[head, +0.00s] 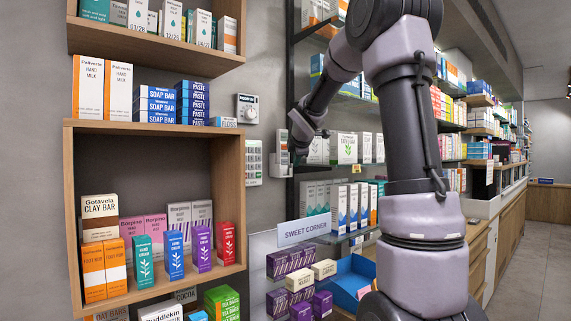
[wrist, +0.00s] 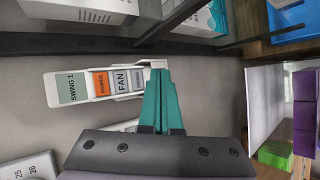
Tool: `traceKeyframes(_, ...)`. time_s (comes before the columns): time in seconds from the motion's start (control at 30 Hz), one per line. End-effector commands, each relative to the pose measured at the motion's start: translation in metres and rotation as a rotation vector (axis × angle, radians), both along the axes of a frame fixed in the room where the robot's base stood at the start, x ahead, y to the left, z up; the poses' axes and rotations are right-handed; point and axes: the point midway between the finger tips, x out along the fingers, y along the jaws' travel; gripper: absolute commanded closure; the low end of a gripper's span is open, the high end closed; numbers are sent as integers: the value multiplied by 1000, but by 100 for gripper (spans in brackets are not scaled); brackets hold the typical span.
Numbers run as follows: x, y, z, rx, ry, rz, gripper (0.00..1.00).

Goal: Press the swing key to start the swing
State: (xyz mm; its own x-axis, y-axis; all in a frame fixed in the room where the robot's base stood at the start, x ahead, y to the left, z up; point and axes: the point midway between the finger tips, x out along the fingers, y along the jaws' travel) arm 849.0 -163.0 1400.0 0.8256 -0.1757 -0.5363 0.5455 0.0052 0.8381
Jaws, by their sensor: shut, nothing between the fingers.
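A white remote (wrist: 95,85) sits in a wall holder in the wrist view, lying sideways in the picture. Its display (wrist: 72,88) reads SWING 1. Beside it are an orange POWER key (wrist: 101,84), a pale FAN key (wrist: 121,80) and a blue-grey key (wrist: 137,77) whose small label I cannot read clearly. My gripper (wrist: 159,72) is shut and empty, its teal fingertips right by the blue-grey key's end of the remote. I cannot tell whether they touch. In the head view the remote (head: 283,153) is on the wall beside my gripper, whose fingertips are not clear there.
A dial thermostat (head: 247,108) and a white panel (head: 253,162) are on the wall left of the remote. A wooden shelf (head: 155,128) with boxes stands at left. Glass shelves with boxes (head: 344,148) lie behind my arm. A SWEET CORNER sign (head: 304,230) stands below.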

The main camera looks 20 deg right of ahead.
Motion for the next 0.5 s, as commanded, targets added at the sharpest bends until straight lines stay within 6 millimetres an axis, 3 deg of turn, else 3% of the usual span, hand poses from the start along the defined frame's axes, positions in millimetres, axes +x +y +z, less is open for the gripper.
traceKeyframes(0.2,-17,-8,0,0,1,-1,100)
traceKeyframes(0.5,-20,-8,0,-1,0,0,100)
